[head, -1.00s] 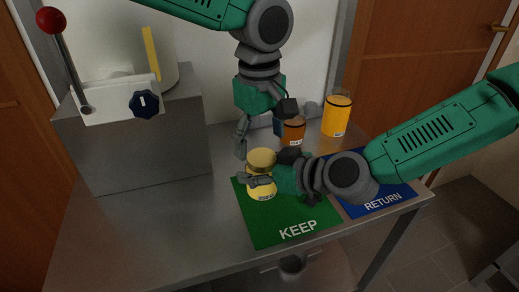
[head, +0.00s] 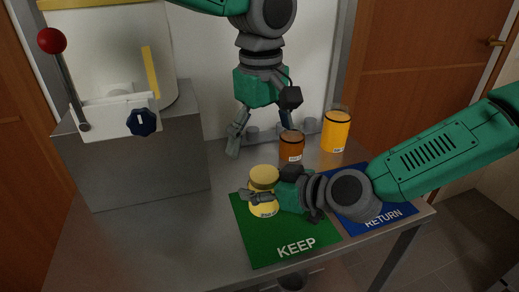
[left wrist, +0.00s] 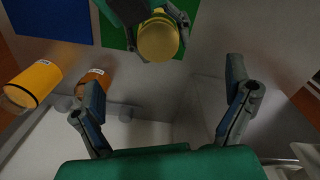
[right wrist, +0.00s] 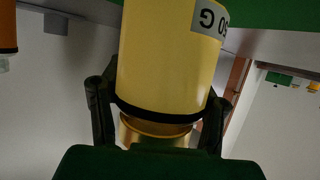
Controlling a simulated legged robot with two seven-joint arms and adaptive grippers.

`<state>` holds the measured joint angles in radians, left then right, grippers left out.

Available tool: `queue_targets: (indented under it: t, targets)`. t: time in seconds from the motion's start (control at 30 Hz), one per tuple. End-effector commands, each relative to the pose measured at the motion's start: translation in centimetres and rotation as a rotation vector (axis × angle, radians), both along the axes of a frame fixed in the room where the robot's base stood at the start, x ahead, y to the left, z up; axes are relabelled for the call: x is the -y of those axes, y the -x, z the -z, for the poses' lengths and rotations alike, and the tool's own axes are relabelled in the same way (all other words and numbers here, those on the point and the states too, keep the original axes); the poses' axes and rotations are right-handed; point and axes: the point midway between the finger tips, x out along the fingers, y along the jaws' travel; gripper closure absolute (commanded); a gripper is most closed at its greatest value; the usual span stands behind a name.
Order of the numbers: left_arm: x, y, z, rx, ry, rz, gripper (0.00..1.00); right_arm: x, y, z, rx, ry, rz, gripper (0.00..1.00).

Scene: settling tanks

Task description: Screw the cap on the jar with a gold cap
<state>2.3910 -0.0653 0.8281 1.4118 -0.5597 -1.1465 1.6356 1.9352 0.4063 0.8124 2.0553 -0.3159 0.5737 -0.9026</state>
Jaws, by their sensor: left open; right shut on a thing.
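The yellow jar (head: 264,206) with a gold cap (head: 264,175) on top is upright at the back left of the green KEEP mat (head: 274,240). My right gripper (head: 256,196) is shut around the jar's upper body, below the cap. In the right wrist view the jar (right wrist: 168,60) appears upside down, with the gold cap (right wrist: 155,132) below its black band. I cannot tell how tightly the cap sits. My left gripper (head: 262,140) is open and empty, behind and above the jar. In the left wrist view the cap (left wrist: 158,38) is beyond its spread fingers (left wrist: 165,105).
An amber jar (head: 291,147) and an orange jar (head: 336,130) stand behind the mats. The blue RETURN mat (head: 375,222) lies to the right. A grey machine (head: 140,155) with a red-knobbed lever (head: 68,85) is at the left. The table's front left is clear.

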Motion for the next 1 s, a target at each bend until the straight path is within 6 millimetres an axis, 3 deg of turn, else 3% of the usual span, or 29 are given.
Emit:
queue_targets:
  t: [0.1, 0.33, 0.5, 0.8, 0.83, 0.9, 1.0]
  targets:
    - [-0.2, 0.0, -2.9, 0.005, 0.003, -0.001, 0.04, -0.1, 0.0, -0.1, 0.001, 0.001, 0.0, 1.0]
    - [-0.9, 0.1, -6.8, 0.002, 0.005, -0.002, 0.04, -0.4, -0.1, 0.0, 0.001, 0.004, 0.0, 1.0]
    - [-0.9, 0.2, -8.1, 0.0, 0.006, 0.0, 0.04, -0.4, -0.1, 0.0, 0.001, 0.003, 0.0, 1.0]
    - [-0.6, 0.2, -8.3, -0.001, 0.003, 0.0, 0.04, -0.1, -0.1, 0.0, 0.001, 0.001, 0.0, 1.0]
    - [-0.6, 0.2, -8.2, -0.001, 0.003, 0.0, 0.04, -0.1, -0.1, 0.0, 0.001, 0.001, 0.0, 0.34]
    - [-0.6, 0.2, -8.2, -0.001, 0.003, 0.0, 0.04, -0.1, -0.1, 0.0, 0.001, 0.001, 0.0, 0.19]
    - [-0.6, 0.2, -8.2, -0.001, 0.003, 0.0, 0.04, -0.1, 0.0, 0.0, 0.0, 0.001, 0.0, 0.19]
